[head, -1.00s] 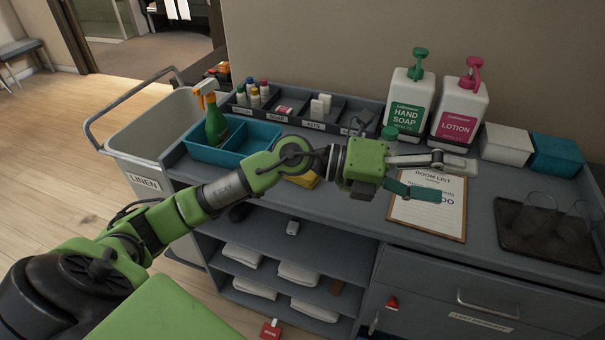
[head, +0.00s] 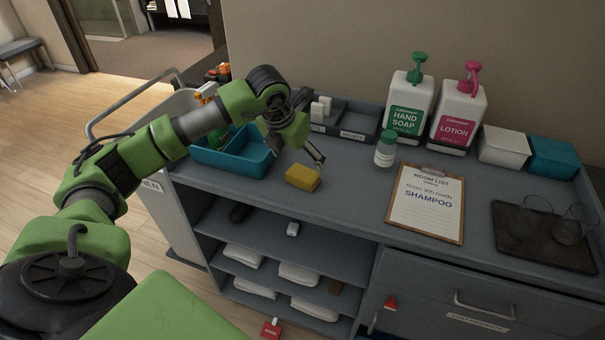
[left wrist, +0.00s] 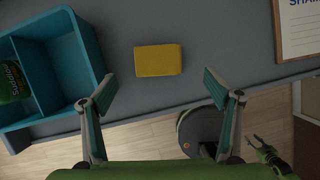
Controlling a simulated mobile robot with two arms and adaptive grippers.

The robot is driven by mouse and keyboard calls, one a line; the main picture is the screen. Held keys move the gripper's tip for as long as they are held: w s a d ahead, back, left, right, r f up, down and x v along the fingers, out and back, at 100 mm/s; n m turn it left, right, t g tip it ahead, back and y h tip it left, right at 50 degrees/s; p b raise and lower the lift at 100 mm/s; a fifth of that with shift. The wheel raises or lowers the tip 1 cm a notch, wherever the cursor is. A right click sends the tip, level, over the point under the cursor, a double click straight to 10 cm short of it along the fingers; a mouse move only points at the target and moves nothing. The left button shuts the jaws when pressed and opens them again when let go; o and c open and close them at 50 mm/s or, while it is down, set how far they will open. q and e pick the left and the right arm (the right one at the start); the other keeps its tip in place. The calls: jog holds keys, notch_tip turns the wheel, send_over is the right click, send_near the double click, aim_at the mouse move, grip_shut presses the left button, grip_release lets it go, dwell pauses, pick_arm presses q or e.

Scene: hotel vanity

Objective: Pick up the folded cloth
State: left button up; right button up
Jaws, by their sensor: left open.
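The folded cloth (head: 302,177) is a flat yellow block lying on the grey cart top, right of the teal caddy. In the left wrist view the cloth (left wrist: 158,60) lies ahead of the fingertips, roughly centred between them. My left gripper (head: 312,156) is open and empty, just above and behind the cloth in the head view, pointing down. Its two spread fingers show in the left wrist view (left wrist: 160,84). A small green gripper, apparently my right one (left wrist: 262,146), shows low at the right there; its jaw state is unclear.
The teal caddy (head: 232,163) with a green bottle stands close left of the cloth. A small white bottle with a green cap (head: 385,150), a clipboard (head: 427,203) and a dark tray (head: 545,240) are to the right. The top is bare around the cloth.

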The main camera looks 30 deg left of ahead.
aim_at(302, 173)
pick_arm(q)
jog(key=shift+x, duration=0.85)
jog(key=shift+w+a+f+p, duration=0.1)
jog(key=shift+w+f+p, duration=0.1)
jog(key=shift+f+p, duration=0.4)
jog(key=p+x, duration=0.2)
jog(key=x, duration=0.1)
jog(key=shift+a+f, duration=0.15)
jog(key=shift+w+f, duration=0.2)
jog(key=shift+f, duration=0.2)
jog(key=c, duration=1.1)
